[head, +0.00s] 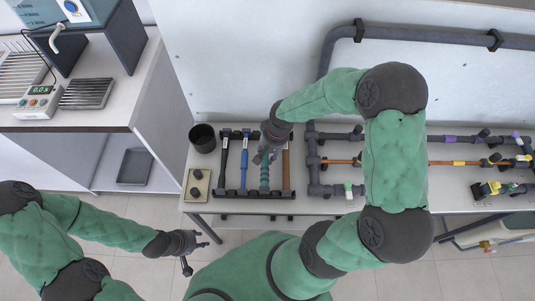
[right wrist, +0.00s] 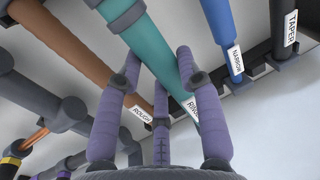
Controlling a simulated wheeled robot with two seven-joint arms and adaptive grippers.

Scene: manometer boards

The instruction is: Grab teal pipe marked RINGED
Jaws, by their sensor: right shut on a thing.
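The teal pipe (head: 264,178) stands in a dark rack (head: 233,194) between a blue pipe (head: 244,170) and a copper-brown pipe (head: 286,170). In the right wrist view the teal pipe (right wrist: 150,50) runs between my fingers, and its label, partly hidden by a finger, begins with "RI". My right gripper (head: 264,156) is shut on the teal pipe, which still lines up with the rack. Its fingers also show in the right wrist view (right wrist: 160,80). My left gripper (head: 196,250) is open and empty, low in front of the table.
A black pipe (head: 224,160) labelled TAPER is at the rack's left end. A cabinet with instruments is at the left.

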